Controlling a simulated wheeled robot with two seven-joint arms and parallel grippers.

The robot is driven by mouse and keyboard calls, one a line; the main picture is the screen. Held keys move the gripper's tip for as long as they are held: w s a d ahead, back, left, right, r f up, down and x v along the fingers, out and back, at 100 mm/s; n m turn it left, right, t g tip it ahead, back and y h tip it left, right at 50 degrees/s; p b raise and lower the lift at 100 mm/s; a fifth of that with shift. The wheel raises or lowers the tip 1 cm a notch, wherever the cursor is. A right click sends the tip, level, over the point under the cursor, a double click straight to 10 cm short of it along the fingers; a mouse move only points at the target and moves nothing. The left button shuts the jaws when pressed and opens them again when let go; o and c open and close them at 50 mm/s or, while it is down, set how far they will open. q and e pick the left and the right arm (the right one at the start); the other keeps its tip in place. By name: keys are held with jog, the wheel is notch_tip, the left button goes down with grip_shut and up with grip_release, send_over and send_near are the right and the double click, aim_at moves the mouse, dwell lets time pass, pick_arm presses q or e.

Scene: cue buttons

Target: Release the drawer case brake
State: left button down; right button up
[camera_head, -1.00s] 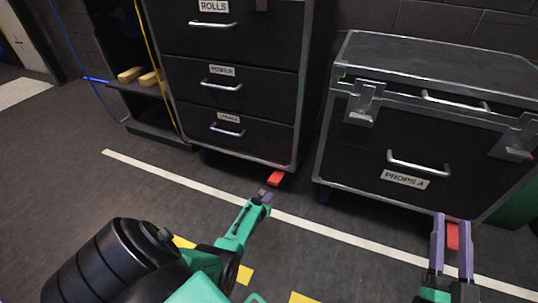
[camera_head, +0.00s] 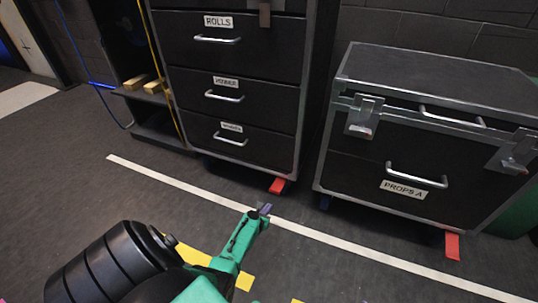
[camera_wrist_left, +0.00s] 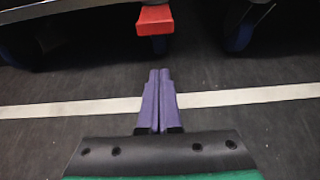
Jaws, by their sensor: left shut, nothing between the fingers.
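The drawer case (camera_head: 235,165) is a tall black case with labelled drawers, at the upper middle of the head view. Its red brake pedal (camera_head: 278,186) sticks out low at its front right corner. In the wrist view the red pedal (camera_wrist_left: 155,20) is at the top, ahead of my fingertips. My left gripper (camera_head: 265,208) is shut and empty, just in front of the pedal with a gap between them. Its purple fingers (camera_wrist_left: 160,72) are together in the wrist view. My right gripper is out of view.
A lower black case (camera_head: 418,150) labelled PROPS A stands to the right, with its own red pedal (camera_head: 452,246) at its lower right. A white floor line (camera_head: 330,239) runs in front of both cases. A shelf (camera_head: 150,95) stands at left.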

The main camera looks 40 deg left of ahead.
pick_arm(q)
jog(key=p+v, duration=0.3)
jog(key=v, duration=0.2)
jog(key=shift+s+r, duration=0.2)
jog(key=shift+r, duration=0.15)
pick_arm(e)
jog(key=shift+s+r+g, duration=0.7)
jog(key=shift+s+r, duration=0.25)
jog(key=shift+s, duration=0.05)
